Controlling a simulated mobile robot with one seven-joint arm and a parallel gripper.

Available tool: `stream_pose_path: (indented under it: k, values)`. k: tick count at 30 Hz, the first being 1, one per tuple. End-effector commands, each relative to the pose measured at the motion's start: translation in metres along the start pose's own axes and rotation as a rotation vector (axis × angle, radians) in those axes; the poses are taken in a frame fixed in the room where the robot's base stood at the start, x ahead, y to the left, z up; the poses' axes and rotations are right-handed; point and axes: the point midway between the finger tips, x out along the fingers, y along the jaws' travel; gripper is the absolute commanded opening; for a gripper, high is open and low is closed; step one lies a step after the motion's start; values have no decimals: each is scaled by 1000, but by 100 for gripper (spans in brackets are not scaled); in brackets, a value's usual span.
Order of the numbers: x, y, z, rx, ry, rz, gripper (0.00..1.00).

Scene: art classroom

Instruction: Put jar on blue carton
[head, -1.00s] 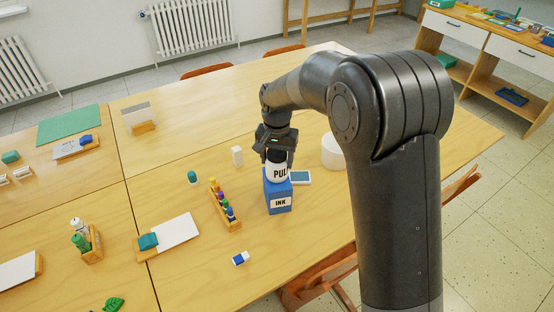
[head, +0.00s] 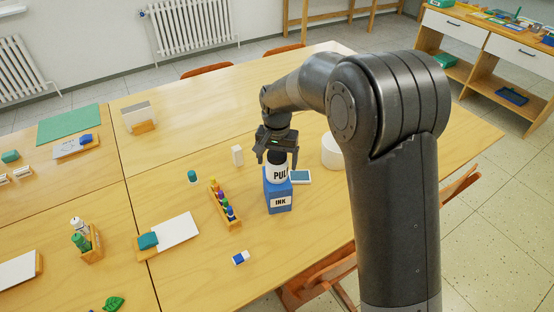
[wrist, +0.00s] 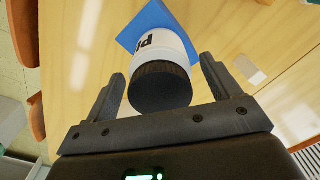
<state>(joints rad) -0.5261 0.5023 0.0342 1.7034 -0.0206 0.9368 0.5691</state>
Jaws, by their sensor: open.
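The jar (head: 277,174) is white with black letters "PUL". It stands upright on top of the blue carton (head: 279,201), which is labelled "INK". In the wrist view the jar's dark lid (wrist: 160,87) faces me, and a corner of the blue carton (wrist: 150,17) shows beyond it. My gripper (head: 276,158) is open, just above the jar. In the wrist view its two fingers (wrist: 163,80) stand apart on either side of the lid, with a gap on each side.
A rack of coloured bottles (head: 224,205) stands left of the carton. A small white box (head: 237,155) is behind, and a white cylinder (head: 332,151) and a blue-topped flat item (head: 300,176) are to the right. An eraser (head: 240,257) lies in front.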

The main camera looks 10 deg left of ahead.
Motion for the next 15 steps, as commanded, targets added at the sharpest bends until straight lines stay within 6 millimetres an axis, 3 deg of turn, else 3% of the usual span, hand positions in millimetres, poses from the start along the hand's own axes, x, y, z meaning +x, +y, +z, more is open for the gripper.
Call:
stream_pose_path:
  k: [15]
  values:
    - [-97, 0, 0, 0, 3, -2, 82]
